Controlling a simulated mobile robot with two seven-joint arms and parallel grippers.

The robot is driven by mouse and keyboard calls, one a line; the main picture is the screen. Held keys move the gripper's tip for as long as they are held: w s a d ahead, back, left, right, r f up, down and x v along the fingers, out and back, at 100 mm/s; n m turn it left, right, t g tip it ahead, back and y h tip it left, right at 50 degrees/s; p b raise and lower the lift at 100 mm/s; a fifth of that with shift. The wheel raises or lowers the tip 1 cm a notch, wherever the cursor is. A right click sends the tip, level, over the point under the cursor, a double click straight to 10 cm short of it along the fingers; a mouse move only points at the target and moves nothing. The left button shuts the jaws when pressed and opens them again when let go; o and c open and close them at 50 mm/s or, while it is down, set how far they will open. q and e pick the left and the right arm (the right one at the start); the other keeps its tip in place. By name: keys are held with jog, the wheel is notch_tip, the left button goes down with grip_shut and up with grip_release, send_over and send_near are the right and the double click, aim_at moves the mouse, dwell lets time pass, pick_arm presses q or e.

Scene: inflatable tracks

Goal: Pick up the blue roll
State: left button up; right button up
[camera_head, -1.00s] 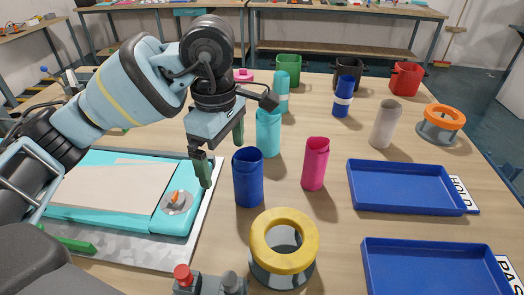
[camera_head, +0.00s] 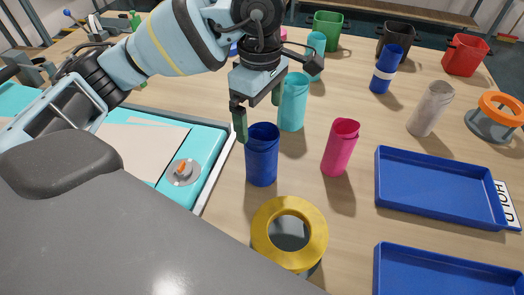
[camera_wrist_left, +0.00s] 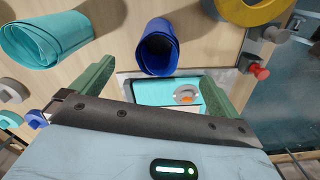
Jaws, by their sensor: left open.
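The blue roll (camera_head: 262,158) stands upright on the table, a dark blue tube with an open top. My left gripper (camera_head: 259,121) is open, its two green fingers pointing down just above and behind the roll's top. In the left wrist view the blue roll (camera_wrist_left: 159,52) shows ahead of the gap between the fingers (camera_wrist_left: 158,72), with nothing held. I cannot tell whether a finger touches it. Another blue roll with a white band (camera_head: 386,68) stands farther back. My right gripper is not in view.
A turquoise roll (camera_head: 293,103) stands close behind and a pink roll (camera_head: 341,148) to the right. A yellow tape ring (camera_head: 289,228) is in front. A turquoise machine (camera_head: 205,150) lies left. Blue trays (camera_head: 440,190) and a grey roll (camera_head: 431,110) are at right.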

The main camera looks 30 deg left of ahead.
aim_at(262, 126)
pick_arm(q)
jog(key=shift+f, duration=0.15)
notch_tip(262, 126, down, 4)
jog(key=shift+w+f, duration=0.1)
jog(key=shift+f+p, duration=0.3)
jog(key=shift+d, duration=0.1)
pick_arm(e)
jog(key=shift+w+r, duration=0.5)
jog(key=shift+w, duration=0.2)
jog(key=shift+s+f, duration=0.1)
pick_arm(q)
jog(key=c, duration=1.6)
jog(key=shift+r, duration=0.1)
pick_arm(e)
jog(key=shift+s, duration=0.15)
